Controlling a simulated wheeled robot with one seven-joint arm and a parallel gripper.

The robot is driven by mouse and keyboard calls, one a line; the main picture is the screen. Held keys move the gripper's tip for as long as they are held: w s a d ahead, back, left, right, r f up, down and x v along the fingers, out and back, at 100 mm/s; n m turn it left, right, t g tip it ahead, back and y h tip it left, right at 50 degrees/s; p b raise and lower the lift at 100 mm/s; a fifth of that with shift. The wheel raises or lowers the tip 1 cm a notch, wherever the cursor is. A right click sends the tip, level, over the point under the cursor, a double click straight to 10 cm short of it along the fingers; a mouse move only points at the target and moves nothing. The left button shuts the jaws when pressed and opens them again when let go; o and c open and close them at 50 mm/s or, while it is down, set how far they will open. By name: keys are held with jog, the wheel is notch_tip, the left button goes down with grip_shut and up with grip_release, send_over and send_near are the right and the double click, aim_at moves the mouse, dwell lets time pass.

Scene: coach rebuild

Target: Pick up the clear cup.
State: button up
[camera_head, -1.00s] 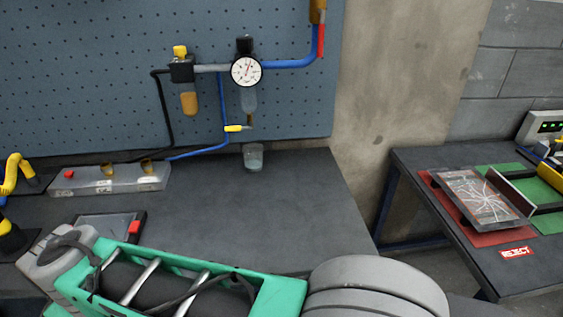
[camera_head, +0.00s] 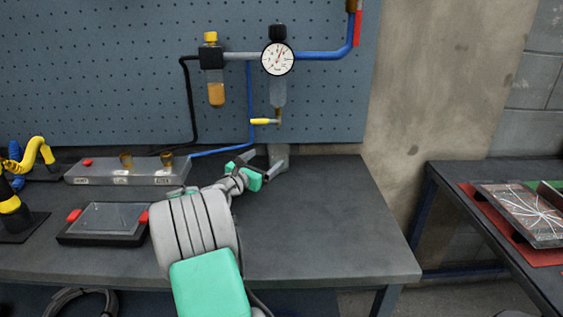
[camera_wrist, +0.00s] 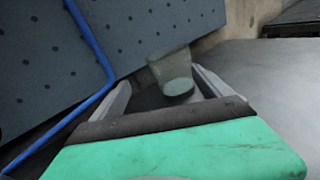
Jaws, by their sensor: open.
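The clear cup (camera_head: 276,152) stands at the back of the dark bench, below the pressure gauge and its yellow-handled valve. In the head view it is partly hidden by my gripper (camera_head: 268,166), which is right at it. In the wrist view the cup (camera_wrist: 170,68) shows as a grey, see-through shape near and between the tips of my open fingers (camera_wrist: 165,84). The fingers lie on either side of it with gaps showing. Whether either finger touches it I cannot tell.
A pegboard (camera_head: 120,70) with a gauge (camera_head: 277,58) and blue hose rises close behind the cup. The bench's right part (camera_head: 340,215) is clear.

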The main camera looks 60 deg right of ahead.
jog(key=shift+s+d+f+n+g, duration=0.1)
jog(key=shift+s+d+n+g, duration=0.2)
jog(key=shift+s+d+n, duration=0.55)
jog(key=d, duration=0.5)
jog(key=s+d, duration=0.1)
jog(key=d, duration=0.1)
jog(key=shift+d+b, duration=0.15)
jog(key=shift+b, duration=0.15)
jog(key=shift+c, duration=0.6)
jog(key=c, duration=1.5)
